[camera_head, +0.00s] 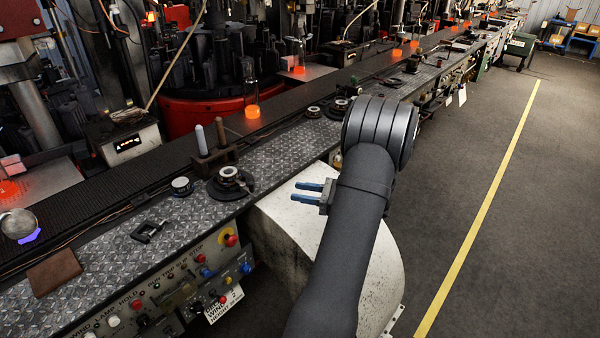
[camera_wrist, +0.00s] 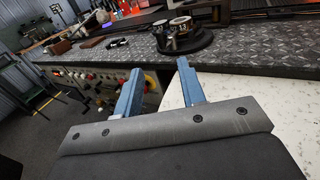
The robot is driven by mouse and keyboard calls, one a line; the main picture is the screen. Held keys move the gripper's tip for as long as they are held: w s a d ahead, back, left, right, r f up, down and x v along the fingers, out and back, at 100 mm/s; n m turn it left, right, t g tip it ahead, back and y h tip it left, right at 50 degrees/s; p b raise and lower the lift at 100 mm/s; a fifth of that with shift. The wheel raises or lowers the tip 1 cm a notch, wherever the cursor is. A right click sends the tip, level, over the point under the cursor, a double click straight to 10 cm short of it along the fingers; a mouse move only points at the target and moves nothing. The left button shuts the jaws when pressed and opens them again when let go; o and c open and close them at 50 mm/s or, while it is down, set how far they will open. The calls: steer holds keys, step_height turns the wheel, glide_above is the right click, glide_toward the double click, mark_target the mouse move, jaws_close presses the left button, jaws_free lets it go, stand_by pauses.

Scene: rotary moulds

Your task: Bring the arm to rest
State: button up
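My gripper (camera_head: 311,192) has two blue fingers that stand apart with nothing between them. In the head view it is to the right of the patterned metal bench, above a white rounded surface (camera_head: 285,217), pointing left toward the bench. In the wrist view my gripper (camera_wrist: 157,82) also shows its fingers spread, with the bench edge beyond the tips. My dark arm covers part of the white surface and the floor behind it.
The metal bench (camera_head: 110,262) holds a round dark fixture (camera_head: 230,185), a rack with two rods (camera_head: 212,153), a black clamp (camera_head: 148,232) and a brown pad (camera_head: 54,272). A control panel (camera_head: 190,290) is on its front. A glowing bottle (camera_head: 251,95) stands behind. Floor at right is clear.

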mark_target(251, 185)
steer(key=x, duration=1.7)
steer(key=shift+w+a, duration=0.1)
steer(key=shift+a, duration=0.05)
steer(key=shift+a, duration=0.25)
steer(key=shift+s+m+t+h, duration=0.2)
steer(key=shift+m+t+h, duration=0.2)
steer(key=shift+m+t, duration=0.6)
steer(key=v, duration=1.8)
steer(key=s+a+r+n+g+h, duration=0.3)
steer(key=s+a+r+n, duration=0.1)
steer(key=s, duration=0.5)
steer(key=shift+s+a+r+n+g, duration=0.4)
steer(key=shift+r+n, duration=0.4)
steer(key=shift+n, duration=0.4)
